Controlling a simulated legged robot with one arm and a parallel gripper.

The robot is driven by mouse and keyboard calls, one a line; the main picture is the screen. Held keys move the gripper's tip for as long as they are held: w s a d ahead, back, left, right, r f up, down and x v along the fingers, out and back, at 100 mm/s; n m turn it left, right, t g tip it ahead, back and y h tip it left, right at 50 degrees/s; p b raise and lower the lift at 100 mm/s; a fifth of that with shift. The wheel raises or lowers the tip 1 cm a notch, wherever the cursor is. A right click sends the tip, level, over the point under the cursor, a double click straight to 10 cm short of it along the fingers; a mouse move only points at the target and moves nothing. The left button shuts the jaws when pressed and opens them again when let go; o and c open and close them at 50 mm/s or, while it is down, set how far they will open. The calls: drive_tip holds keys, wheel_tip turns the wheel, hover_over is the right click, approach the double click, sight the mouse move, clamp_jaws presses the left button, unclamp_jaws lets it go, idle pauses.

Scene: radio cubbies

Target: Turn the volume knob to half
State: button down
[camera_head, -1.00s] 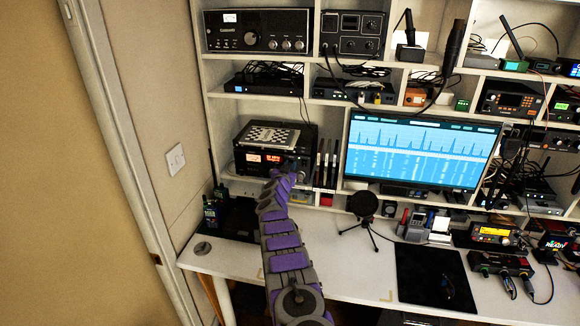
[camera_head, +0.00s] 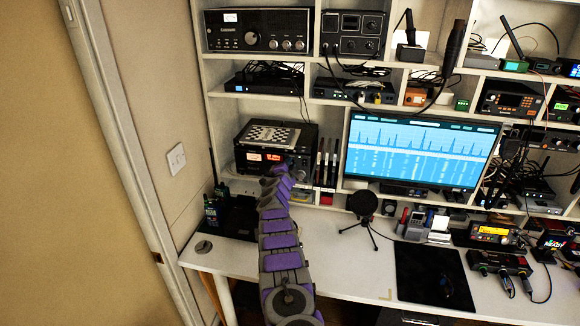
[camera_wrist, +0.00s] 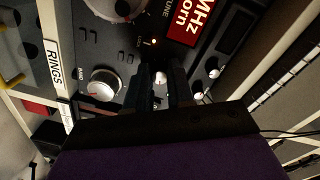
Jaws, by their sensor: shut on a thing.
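The black radio (camera_head: 246,134) sits in the left cubby, its red display lit. My gripper (camera_head: 291,170) is at the right part of its front panel. In the wrist view, my dark gripper fingers (camera_wrist: 163,88) are close together against the panel, shut on a small knob that they mostly hide. I cannot read its label or setting. A silver-rimmed knob (camera_wrist: 103,83) stands clear to the left of the fingers. A larger tuning knob (camera_wrist: 118,8) is at the top edge, beside the red display (camera_wrist: 198,18).
A checkered item (camera_head: 270,135) lies on the radio. Pens (camera_head: 326,165) stand close to the right of my gripper, beside the monitor (camera_head: 420,150). A microphone on a tripod (camera_head: 363,204) stands on the desk. A handheld radio (camera_head: 213,210) is at the left.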

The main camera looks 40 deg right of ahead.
drive_tip(key=m+b, duration=0.1)
drive_tip(key=m, duration=0.3)
drive_tip(key=m+b, duration=0.1)
drive_tip(key=m, duration=0.3)
drive_tip(key=m+b, duration=0.1)
drive_tip(key=m, duration=0.2)
drive_tip(key=shift+s+f+m+b, duration=0.25)
drive_tip(key=shift+f+m+b, duration=0.05)
drive_tip(key=shift+f+m, duration=0.1)
idle(0.3)
drive_tip(key=c, duration=1.3)
unclamp_jaws()
drive_tip(key=shift+w+r, duration=0.1)
drive_tip(key=shift+r, duration=0.1)
drive_tip(key=shift+a, duration=0.1)
